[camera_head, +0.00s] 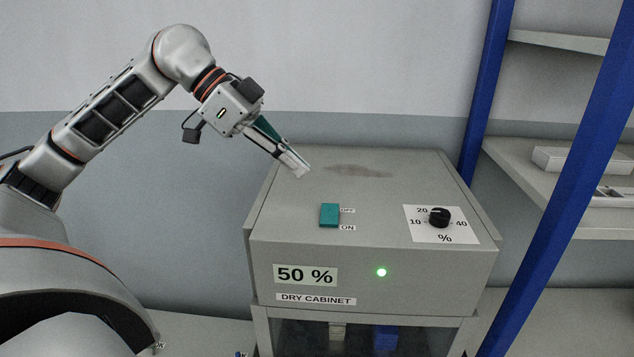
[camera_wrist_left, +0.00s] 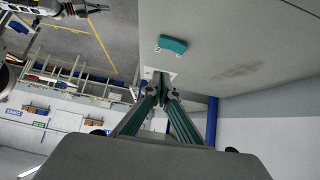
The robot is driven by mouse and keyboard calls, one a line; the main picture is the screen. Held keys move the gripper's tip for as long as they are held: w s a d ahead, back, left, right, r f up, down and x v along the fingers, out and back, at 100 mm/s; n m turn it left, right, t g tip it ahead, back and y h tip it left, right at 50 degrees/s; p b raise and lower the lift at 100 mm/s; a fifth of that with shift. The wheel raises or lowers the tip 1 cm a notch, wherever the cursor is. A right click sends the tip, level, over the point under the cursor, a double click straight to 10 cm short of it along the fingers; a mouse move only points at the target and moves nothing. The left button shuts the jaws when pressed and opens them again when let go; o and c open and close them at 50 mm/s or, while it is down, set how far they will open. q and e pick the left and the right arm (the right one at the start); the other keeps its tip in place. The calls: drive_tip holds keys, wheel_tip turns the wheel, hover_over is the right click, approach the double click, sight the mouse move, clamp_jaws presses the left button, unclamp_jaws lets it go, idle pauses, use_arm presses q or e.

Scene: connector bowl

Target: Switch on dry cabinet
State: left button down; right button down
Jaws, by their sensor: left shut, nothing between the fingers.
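The dry cabinet (camera_head: 300,245) is a grey box with a sloped top panel and a dark glass front below. A teal rocker switch (camera_head: 329,215) sits on the top panel between an OFF label and an ON label. A green light (camera_head: 381,272) glows on the front, beside a display reading 50 % (camera_head: 305,275). My left gripper (camera_head: 299,170) is shut and empty, above the back left of the panel, apart from the switch. In the left wrist view the switch (camera_wrist_left: 173,45) shows beyond the closed fingertips (camera_wrist_left: 162,88). My right gripper is out of view.
A black knob (camera_head: 439,217) with a percent scale is right of the switch. Blue shelf posts (camera_head: 560,180) and grey shelves (camera_head: 560,42) stand at the right. Inside the cabinet, a blue item (camera_head: 386,337) shows. The space above the panel's front is free.

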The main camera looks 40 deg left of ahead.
use_arm(q)
drive_tip(key=shift+v, duration=2.15)
drive_tip(key=shift+s+d, duration=0.15)
drive_tip(key=shift+d, duration=0.05)
